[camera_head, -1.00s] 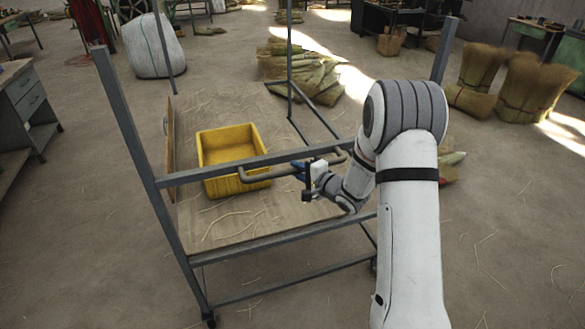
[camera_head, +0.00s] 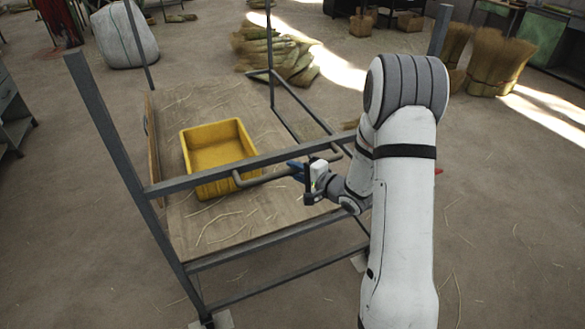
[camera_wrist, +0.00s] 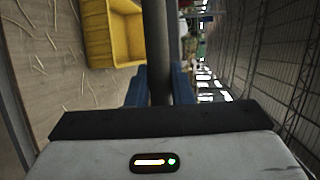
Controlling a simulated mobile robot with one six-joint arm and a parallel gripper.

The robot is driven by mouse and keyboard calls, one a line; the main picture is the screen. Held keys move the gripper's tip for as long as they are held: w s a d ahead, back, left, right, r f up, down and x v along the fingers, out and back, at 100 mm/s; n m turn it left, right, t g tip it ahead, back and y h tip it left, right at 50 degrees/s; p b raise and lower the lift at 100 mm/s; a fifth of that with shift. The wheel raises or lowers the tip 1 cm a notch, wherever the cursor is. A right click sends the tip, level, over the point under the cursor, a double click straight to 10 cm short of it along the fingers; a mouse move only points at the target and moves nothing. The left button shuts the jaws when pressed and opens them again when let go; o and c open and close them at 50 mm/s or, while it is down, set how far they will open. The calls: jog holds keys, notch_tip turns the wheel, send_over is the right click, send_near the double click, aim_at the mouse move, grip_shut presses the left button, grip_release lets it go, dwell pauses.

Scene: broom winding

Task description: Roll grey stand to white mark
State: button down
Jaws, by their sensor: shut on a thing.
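The grey stand (camera_head: 104,125) is a tall metal frame with a wooden shelf, upright in front of me. My gripper (camera_head: 300,167) is shut on its bent grey handle (camera_head: 262,177), at the near side. In the wrist view the blue fingers (camera_wrist: 153,86) lie on both sides of the grey tube (camera_wrist: 157,45).
A yellow crate (camera_head: 216,160) and loose straw lie on the shelf. A white sack (camera_head: 126,38) and straw bundles (camera_head: 275,52) stand behind the stand. Straw brooms (camera_head: 500,65) are at the back right.

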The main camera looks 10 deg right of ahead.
jog(key=shift+s+a+f, duration=0.2)
jog(key=shift+s+f, duration=0.05)
jog(key=c, duration=1.5)
grip_release()
jog(key=shift+w, duration=0.1)
jog(key=shift+o, duration=1)
jog(key=shift+r, duration=0.15)
jog(key=b+v, duration=0.1)
jog(key=v, duration=0.6)
jog(key=shift+s+d, duration=0.25)
jog(key=shift+d, duration=0.05)
